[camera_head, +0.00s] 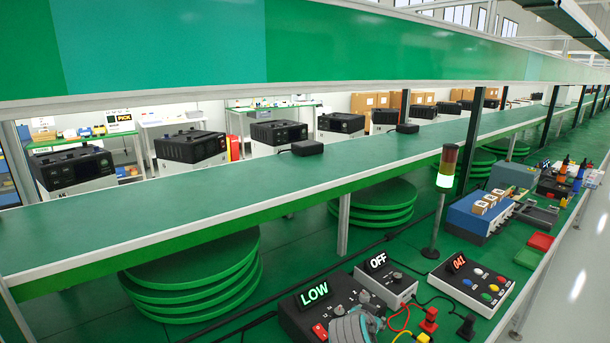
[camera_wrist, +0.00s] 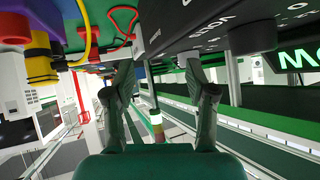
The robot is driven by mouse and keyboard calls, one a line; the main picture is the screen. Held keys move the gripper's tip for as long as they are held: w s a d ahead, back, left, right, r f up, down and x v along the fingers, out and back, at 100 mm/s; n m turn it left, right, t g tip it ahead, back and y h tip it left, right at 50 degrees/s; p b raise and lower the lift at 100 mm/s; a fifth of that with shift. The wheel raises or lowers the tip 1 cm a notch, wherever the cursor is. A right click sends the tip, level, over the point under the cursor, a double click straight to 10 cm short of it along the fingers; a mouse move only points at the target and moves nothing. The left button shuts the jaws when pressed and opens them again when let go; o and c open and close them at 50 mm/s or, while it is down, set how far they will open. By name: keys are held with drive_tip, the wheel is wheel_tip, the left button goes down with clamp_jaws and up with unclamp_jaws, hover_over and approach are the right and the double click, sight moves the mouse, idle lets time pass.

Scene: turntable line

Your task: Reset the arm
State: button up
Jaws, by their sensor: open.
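My gripper (camera_wrist: 158,80) shows in the wrist view with its two fingers spread apart and nothing between them. A black control box (camera_wrist: 190,30) with knobs and printed labels is close beyond the fingertips, seen upside down. In the head view, this black box (camera_head: 305,318) has a green LOW display and stands at the bottom middle. A grey rounded part of my arm (camera_head: 352,326) overlaps its front right side. I cannot tell whether the gripper touches the box.
A grey box with an OFF display (camera_head: 385,282) and a box with coloured buttons (camera_head: 472,285) stand to the right. A signal light (camera_head: 447,165) rises behind them. Red and yellow cables (camera_head: 403,318) lie nearby. A long green shelf (camera_head: 230,190) crosses behind.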

drive_tip(key=s+f+t+y, duration=0.1)
drive_tip(key=s, duration=0.4)
drive_tip(key=s+a+f+n+t, duration=0.1)
drive_tip(key=s+f, duration=0.1)
drive_tip(key=s, duration=0.3)
drive_tip(key=s+f+n+t+y, duration=0.1)
drive_tip(key=s, duration=0.4)
drive_tip(key=shift+a+f+t+y, duration=0.25)
drive_tip(key=shift+f+t+y, duration=0.05)
drive_tip(key=shift+f+t, duration=0.1)
drive_tip(key=s+f, duration=0.1)
drive_tip(key=s, duration=0.2)
drive_tip(key=s+f+n+y, duration=0.1)
drive_tip(key=s+f, duration=0.1)
drive_tip(key=s, duration=0.2)
drive_tip(key=s+f+n, duration=0.1)
drive_tip(key=s, duration=0.3)
drive_tip(key=shift+s+d+f, duration=0.1)
drive_tip(key=shift+d+f, duration=0.2)
drive_tip(key=shift+d, duration=0.1)
drive_tip(key=s+d+r+n+t+y, duration=0.1)
drive_tip(key=s+n+y, duration=0.15)
drive_tip(key=s, duration=1.95)
drive_tip(key=s+r+h, duration=0.1)
drive_tip(key=s+r, duration=0.6)
drive_tip(key=s, duration=0.2)
drive_tip(key=shift+s+d+r+n, duration=0.25)
drive_tip(key=shift+d+r+n, duration=0.05)
drive_tip(key=shift+d+n, duration=0.15)
